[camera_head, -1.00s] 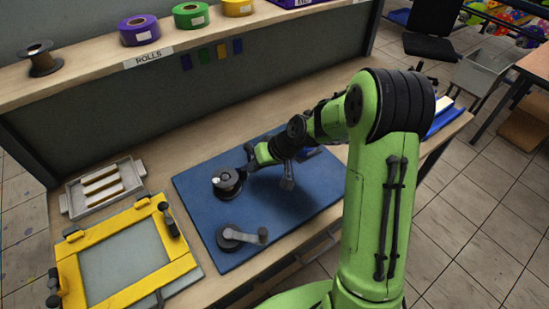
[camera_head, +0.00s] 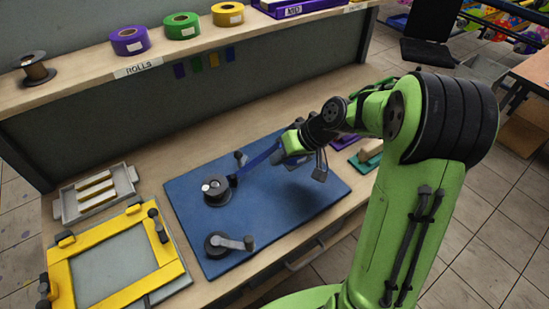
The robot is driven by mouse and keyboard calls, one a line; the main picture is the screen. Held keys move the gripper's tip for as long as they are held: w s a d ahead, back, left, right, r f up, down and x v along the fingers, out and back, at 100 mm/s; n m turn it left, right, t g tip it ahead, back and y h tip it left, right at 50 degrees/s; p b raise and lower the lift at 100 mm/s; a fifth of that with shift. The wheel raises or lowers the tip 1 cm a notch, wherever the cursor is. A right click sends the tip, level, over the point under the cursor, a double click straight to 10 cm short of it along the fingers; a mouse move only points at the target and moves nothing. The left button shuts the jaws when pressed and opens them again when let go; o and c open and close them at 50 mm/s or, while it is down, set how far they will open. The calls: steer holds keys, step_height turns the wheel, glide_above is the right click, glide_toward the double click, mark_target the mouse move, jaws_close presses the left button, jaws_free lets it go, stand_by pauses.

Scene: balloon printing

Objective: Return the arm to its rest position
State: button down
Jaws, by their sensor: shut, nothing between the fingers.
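My green arm reaches in from the right and bends down over the bench. My gripper (camera_head: 319,168) is small and dark in this view, above the right part of the blue mat (camera_head: 260,205). It looks shut and empty, apart from the mat's tools. A dark spool holder (camera_head: 216,188) stands on the mat, with a blue strip (camera_head: 260,160) running from near a small post (camera_head: 240,158) toward my wrist. My wrist covers the strip's far end, so I cannot tell where it ends. A round base with a grey crank handle (camera_head: 228,243) sits at the mat's front.
A yellow frame (camera_head: 62,270) and a grey tray with pale bars (camera_head: 97,192) are at the left. Teal (camera_head: 369,157) and purple items lie partly behind my arm.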

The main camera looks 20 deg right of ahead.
steer(key=shift+d, duration=0.1)
steer(key=s+r+m+h, duration=0.1)
steer(key=s+r+h, duration=0.2)
steer(key=s, duration=0.8)
steer(key=s+r+m+t+h, duration=0.1)
steer(key=s+r+h, duration=0.2)
steer(key=s+r, duration=0.4)
steer(key=s, duration=0.5)
steer(key=shift+s+d, duration=0.2)
steer(key=shift+d, duration=0.05)
